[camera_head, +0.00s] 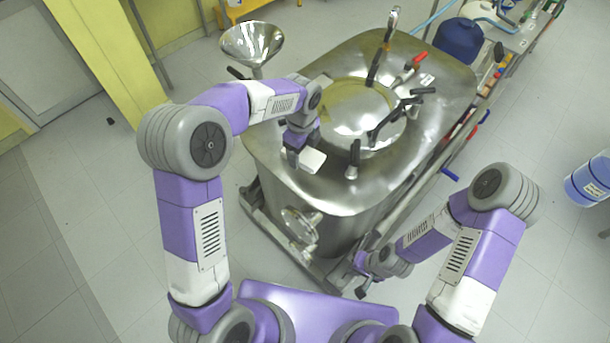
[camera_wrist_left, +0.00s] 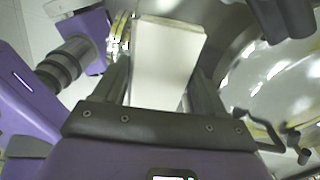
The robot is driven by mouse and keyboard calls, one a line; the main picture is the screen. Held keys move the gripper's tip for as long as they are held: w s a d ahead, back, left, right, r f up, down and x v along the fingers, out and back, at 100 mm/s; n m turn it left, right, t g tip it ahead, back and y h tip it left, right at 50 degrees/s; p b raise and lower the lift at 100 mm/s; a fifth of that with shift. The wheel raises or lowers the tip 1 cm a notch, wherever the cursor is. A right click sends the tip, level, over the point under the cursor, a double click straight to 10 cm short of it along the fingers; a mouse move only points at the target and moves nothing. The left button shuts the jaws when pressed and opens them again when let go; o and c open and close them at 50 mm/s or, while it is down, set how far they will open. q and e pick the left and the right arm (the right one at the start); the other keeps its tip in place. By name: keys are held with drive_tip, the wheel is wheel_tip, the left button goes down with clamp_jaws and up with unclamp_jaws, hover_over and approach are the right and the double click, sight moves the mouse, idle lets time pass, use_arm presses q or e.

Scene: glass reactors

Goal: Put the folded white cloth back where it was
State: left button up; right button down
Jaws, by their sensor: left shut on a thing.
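The folded white cloth (camera_head: 312,160) is at my left gripper (camera_head: 302,158), over the near left part of the steel vessel's top (camera_head: 268,150). In the left wrist view the cloth (camera_wrist_left: 165,65) is a flat white block between the two fingers of the left gripper (camera_wrist_left: 160,90), which are shut on it. I cannot tell whether the cloth touches the steel. My right gripper (camera_head: 362,285) is low, beside the near right side of the vessel; its fingers are too small to read.
The vessel's round lid (camera_head: 350,115) carries black-handled clamps (camera_head: 385,125) right of the cloth. A steel funnel (camera_head: 252,42) stands behind on the left. A blue container (camera_head: 458,40) is at the back right. A blue drum (camera_head: 592,180) stands on the floor at right.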

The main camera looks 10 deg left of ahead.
sight(305, 175)
use_arm(q)
drive_tip(key=shift+w+d+m, duration=0.3)
drive_tip(key=shift+m, duration=0.6)
wheel_tip(305, 175, down, 10)
drive_tip(key=shift+r+b, duration=0.1)
drive_tip(key=shift+b, duration=1)
drive_tip(key=o, duration=1)
drive_tip(key=shift+f, duration=0.2)
wheel_tip(305, 175, up, 12)
drive_tip(key=shift+r+p, duration=0.2)
drive_tip(key=shift+p, duration=1)
